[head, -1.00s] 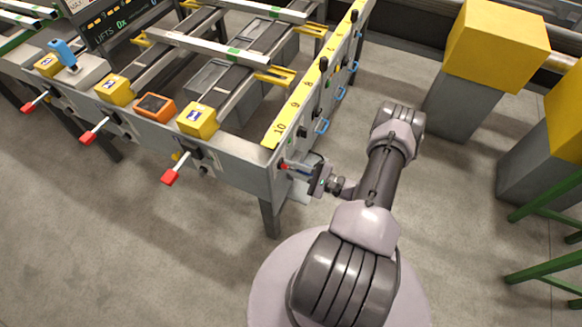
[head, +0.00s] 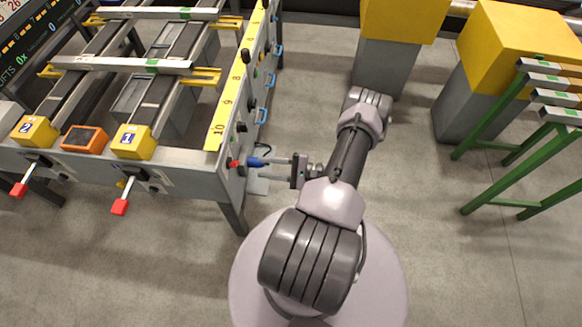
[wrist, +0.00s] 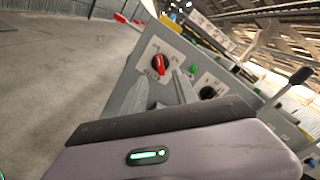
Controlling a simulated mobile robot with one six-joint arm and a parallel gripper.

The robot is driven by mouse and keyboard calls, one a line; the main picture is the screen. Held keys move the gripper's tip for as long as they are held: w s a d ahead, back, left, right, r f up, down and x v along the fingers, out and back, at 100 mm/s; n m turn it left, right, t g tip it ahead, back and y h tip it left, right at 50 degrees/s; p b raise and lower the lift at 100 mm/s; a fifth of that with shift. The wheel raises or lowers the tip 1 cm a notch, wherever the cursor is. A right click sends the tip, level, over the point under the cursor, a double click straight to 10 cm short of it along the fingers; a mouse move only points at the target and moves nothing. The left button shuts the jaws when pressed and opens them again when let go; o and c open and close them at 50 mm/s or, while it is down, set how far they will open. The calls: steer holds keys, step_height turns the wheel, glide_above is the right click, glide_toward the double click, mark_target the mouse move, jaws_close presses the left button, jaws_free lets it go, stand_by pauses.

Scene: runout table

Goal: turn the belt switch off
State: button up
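A red rotary switch knob (wrist: 159,65) sits on the grey end panel of the table in the wrist view. It shows small in the head view (head: 233,163), near the table's corner. My gripper (wrist: 167,92) points at the panel, its two grey fingers apart with a gap between them. In the head view my gripper (head: 266,169) is just right of the panel, apart from the red knob and empty. A black knob (wrist: 208,92) sits right of the red one in the wrist view. The knob's exact setting is hard to read.
A blue piece (head: 256,161) lies near the upper finger. Blue handles (head: 265,115) stick out along the table's side. Yellow-topped grey blocks (head: 402,22) and a green stand (head: 510,172) stand to the right. The floor between is clear.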

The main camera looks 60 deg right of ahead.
steer(key=v, duration=0.8)
steer(key=shift+s, duration=0.25)
steer(key=shift+d, duration=0.1)
steer(key=w+a+r+n+g+y, duration=0.1)
steer(key=w+a+r+n+g, duration=0.25)
steer(key=r, duration=0.45)
steer(key=w+a+r+n+g+y, duration=0.1)
steer(key=w+a+r+n+g, duration=0.2)
steer(key=w+r+g, duration=0.35)
steer(key=w+a+r+n+g+y, duration=0.1)
steer(key=w+a+r+n+g, duration=0.25)
steer(key=r, duration=0.55)
steer(key=s+a+r+n+t+h, duration=0.1)
steer(key=s+a+r+n+h, duration=0.3)
steer(key=a+r, duration=0.5)
steer(key=s+a+r+n+t+h, duration=0.1)
steer(key=s+a+r+n+h, duration=0.2)
steer(key=a+r, duration=0.5)
steer(key=s+a+n, duration=0.1)
steer(key=s+a, duration=0.1)
steer(key=a, duration=0.4)
steer(key=shift+s+a+r+t+h, duration=0.3)
steer(key=shift+s+r+t+h, duration=0.05)
steer(key=shift+r+h, duration=0.05)
